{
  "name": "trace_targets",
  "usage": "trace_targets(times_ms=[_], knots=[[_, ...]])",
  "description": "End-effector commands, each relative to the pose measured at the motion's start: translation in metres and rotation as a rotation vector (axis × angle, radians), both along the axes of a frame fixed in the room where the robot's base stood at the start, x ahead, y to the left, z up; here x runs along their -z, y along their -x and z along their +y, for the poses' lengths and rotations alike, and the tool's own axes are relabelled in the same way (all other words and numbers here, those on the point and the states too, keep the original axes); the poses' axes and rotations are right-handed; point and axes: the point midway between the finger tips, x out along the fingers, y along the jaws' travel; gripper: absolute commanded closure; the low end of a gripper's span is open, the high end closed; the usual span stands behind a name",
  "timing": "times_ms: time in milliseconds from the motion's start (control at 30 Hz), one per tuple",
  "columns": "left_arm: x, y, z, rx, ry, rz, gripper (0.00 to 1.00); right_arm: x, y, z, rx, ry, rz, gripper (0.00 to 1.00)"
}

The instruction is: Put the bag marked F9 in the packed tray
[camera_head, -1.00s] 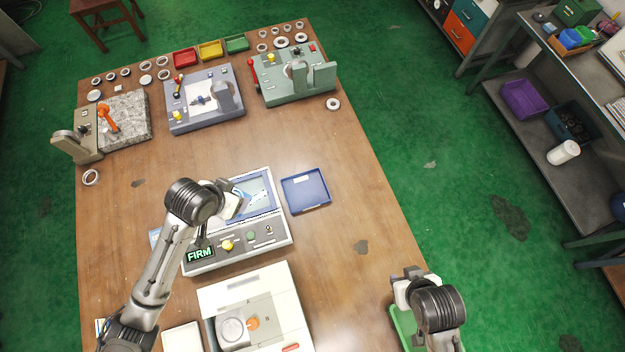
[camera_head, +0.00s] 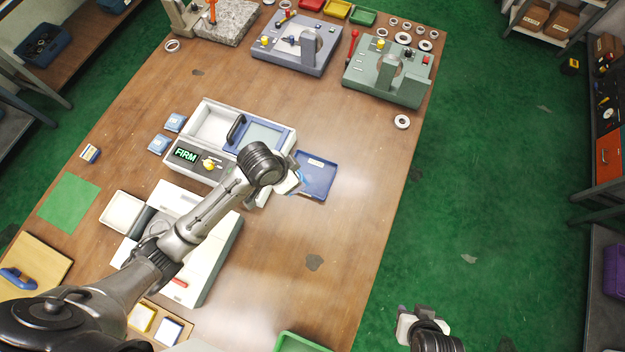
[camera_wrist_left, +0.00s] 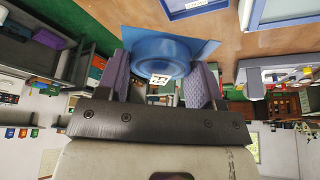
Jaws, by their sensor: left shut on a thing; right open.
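My left gripper (camera_head: 290,184) is shut on a blue see-through bag (camera_wrist_left: 158,52). In the left wrist view the bag sits between the purple finger pads, with a round ring shape inside. Its small white label is too small to read for certain. In the head view the bag (camera_head: 297,187) is mostly hidden by the gripper, at the left edge of a shallow blue tray (camera_head: 318,182) with a white label I cannot read. The tray's edge also shows in the wrist view (camera_wrist_left: 197,10). My right gripper (camera_head: 418,316) is open and empty, at the lower right beyond the table edge.
A sealing machine (camera_head: 207,160) with a FIRM display stands left of the blue tray. Two blue bags (camera_head: 160,144) lie left of it. A white machine (camera_head: 215,262) is partly behind my left arm. A green tray (camera_head: 298,343) shows at the bottom.

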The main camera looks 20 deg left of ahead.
Motion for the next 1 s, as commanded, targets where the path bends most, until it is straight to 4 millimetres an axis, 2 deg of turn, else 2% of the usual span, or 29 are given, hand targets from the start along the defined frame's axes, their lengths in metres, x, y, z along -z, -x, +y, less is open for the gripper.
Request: trace_targets(times_ms=[33, 100, 300, 400, 667, 767, 1000], knots=[[0.034, -0.003, -0.005, 0.019, 0.002, -0.001, 0.7, 0.032, 0.0, 0.001, -0.001, -0.002, 0.001, 0.57], [0.058, -0.005, -0.012, 0.047, 0.002, -0.002, 0.7, 0.051, 0.0, 0.001, 0.0, -0.003, 0.002, 0.57], [0.11, -0.011, -0.028, 0.113, 0.001, -0.005, 0.7, 0.094, 0.0, 0.003, 0.003, -0.008, 0.001, 0.57], [0.127, -0.013, -0.033, 0.138, 0.0, -0.006, 0.7, 0.108, 0.0, 0.003, 0.004, -0.011, 0.001, 0.57], [0.15, -0.019, -0.04, 0.169, -0.001, -0.008, 0.7, 0.124, 0.0, 0.003, 0.003, -0.01, -0.001, 0.57], [0.159, -0.031, -0.036, 0.17, -0.002, -0.008, 0.7, 0.127, 0.0, 0.002, 0.002, -0.007, -0.002, 0.57], [0.188, -0.077, -0.02, 0.17, -0.001, -0.006, 0.7, 0.136, 0.0, -0.001, -0.003, 0.004, -0.003, 0.57]])
